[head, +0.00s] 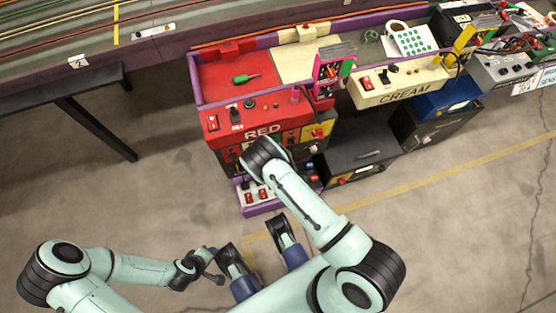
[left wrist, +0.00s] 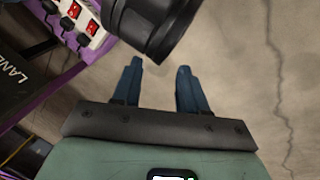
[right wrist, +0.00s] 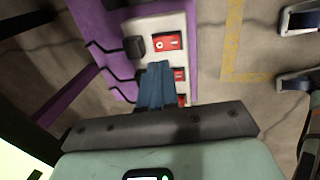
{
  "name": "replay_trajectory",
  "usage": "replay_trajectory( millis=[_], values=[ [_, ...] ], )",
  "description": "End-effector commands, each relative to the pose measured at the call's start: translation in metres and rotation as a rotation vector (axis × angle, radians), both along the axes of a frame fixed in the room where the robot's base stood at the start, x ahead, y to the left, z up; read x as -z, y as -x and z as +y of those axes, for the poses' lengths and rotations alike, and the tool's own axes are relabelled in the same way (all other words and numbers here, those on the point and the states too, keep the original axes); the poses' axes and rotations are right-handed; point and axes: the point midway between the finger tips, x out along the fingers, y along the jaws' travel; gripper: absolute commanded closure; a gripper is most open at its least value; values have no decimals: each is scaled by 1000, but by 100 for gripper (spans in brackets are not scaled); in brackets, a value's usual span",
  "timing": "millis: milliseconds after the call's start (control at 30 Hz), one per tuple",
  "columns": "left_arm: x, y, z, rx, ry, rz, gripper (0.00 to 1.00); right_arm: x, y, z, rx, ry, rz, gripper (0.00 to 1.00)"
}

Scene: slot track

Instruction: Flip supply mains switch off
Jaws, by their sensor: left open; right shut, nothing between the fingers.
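Red rocker switches (head: 249,197) sit on a white panel in the purple frame below the red station; no label naming the supply mains switch is readable. In the right wrist view, one red switch (right wrist: 168,42) shows clearly, and others are partly covered by my fingers. My right gripper (right wrist: 156,85) is shut and empty, with its tips in front of the white panel. Contact cannot be told. In the head view my right arm hides this gripper. My left gripper (left wrist: 157,85) is open and empty over the floor. The panel (left wrist: 88,35) also shows in the left wrist view.
The red station (head: 290,115) and cream station (head: 400,88) stand behind. A dark rounded part lies close ahead of my left fingers. A black table (head: 85,95) stands at the left. Concrete floor (head: 450,210) at the right is clear.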

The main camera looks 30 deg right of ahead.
Motion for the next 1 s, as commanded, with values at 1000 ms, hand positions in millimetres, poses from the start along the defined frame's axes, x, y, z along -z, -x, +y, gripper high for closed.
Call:
replay_trajectory(
  millis=[1000],
  values=[
    [42, -31, 24, -45, -54, -70, 57, 75, -17, -4, 2, 0, 0, 100]
  ],
)
